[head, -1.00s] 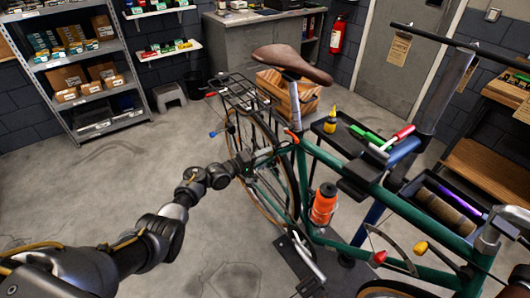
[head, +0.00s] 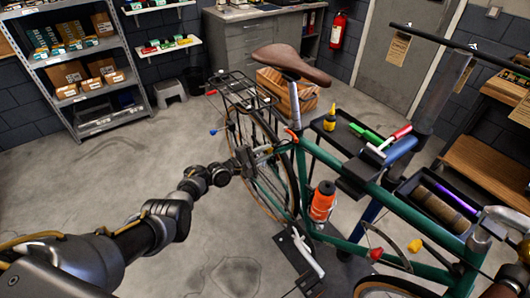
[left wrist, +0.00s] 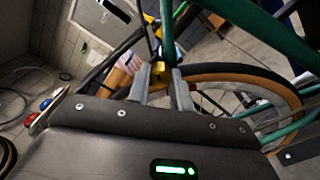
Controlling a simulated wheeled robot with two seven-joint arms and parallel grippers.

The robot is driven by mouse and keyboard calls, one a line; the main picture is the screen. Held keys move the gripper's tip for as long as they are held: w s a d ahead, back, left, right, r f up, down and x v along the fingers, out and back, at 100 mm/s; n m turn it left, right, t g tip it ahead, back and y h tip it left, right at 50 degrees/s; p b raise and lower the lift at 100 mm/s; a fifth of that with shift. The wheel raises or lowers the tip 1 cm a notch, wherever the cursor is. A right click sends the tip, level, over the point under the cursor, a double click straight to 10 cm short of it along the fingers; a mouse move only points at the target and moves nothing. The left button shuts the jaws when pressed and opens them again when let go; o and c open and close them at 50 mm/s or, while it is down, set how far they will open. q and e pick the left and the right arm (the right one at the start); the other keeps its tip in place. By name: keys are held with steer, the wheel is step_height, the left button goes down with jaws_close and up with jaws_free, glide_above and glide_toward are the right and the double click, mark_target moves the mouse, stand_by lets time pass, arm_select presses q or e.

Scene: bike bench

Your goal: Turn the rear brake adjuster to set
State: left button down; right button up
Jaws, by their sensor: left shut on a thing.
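The green bicycle's rear wheel (head: 262,185) stands beside my left gripper (head: 256,151), which reaches in from the left near the seat stays. In the left wrist view, the fingers of my left gripper (left wrist: 161,88) are closed around a small yellow-gold piece, which looks like the brake adjuster (left wrist: 158,68). The rear wheel (left wrist: 235,73) lies just behind and to the right of the fingers. In the head view the adjuster is too small and covered to make out. My right gripper is not visible.
The rear rack (head: 232,88) and brown saddle (head: 291,63) are above the gripper. An orange bottle (head: 322,201) sits on the frame. A tool tray (head: 350,148) is at right of the saddle. A wooden crate (head: 271,80) stands behind. The floor at left is clear.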

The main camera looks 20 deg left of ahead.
arm_select(q)
steer(key=shift+s+d+f, duration=0.1)
steer(key=shift+f, duration=0.05)
stand_by(0.4)
steer(key=c, duration=1.3)
jaws_free()
steer(key=shift+o, duration=0.2)
steer(key=p+v, duration=0.2)
steer(key=v, duration=0.9)
